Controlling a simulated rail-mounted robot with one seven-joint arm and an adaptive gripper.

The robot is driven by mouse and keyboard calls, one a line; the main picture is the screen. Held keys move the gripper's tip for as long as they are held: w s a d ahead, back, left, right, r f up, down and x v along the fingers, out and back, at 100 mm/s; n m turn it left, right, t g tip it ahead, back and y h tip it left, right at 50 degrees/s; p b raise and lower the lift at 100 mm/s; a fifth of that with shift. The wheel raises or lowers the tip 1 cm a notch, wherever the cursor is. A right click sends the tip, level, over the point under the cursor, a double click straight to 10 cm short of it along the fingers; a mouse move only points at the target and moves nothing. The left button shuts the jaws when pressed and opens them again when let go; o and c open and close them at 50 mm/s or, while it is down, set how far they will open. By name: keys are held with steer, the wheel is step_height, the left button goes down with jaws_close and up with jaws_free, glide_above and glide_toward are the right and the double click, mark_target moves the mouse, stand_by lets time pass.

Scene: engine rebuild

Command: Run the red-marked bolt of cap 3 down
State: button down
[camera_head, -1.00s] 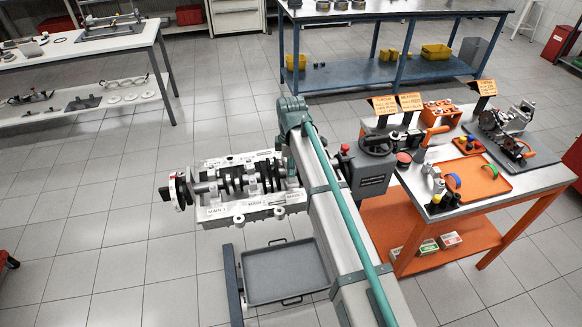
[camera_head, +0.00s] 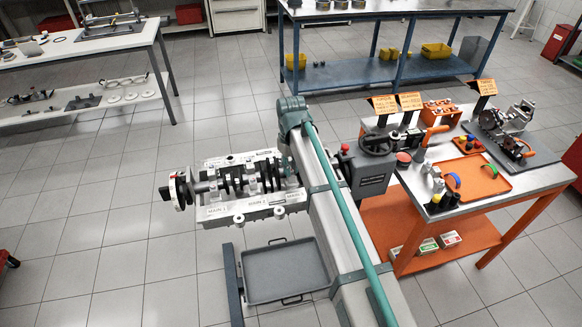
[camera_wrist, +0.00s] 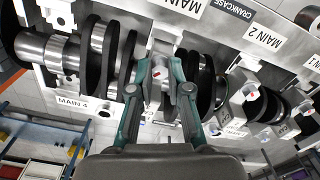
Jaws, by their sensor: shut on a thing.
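In the wrist view my gripper (camera_wrist: 160,66) has its two green fingers closed in around a bright metal bolt head with a red mark (camera_wrist: 157,73). It sits at a bearing cap between the MAIN 4 label (camera_wrist: 72,102) and the MAIN 2 label (camera_wrist: 263,38), over the crankshaft (camera_wrist: 100,65). The fingers hide the cap's sides, and how deep the bolt sits cannot be seen. In the head view the engine block (camera_head: 240,208) lies with its crankshaft exposed, and my arm hides most of the gripper and cap 3.
A grey tray (camera_head: 285,272) is below the block. A bench (camera_head: 440,215) with an orange tray (camera_head: 480,180) and tools stands to the right.

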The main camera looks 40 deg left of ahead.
steer(key=m, duration=0.4)
steer(key=shift+a+r+m, duration=0.1)
steer(key=shift+r+m, duration=0.05)
steer(key=shift+m, duration=0.15)
steer(key=m, duration=0.5)
stand_by(0.5)
steer(key=c, duration=1.1)
jaws_free()
steer(key=shift+s+r, duration=0.1)
step_height(320, 180, up, 12)
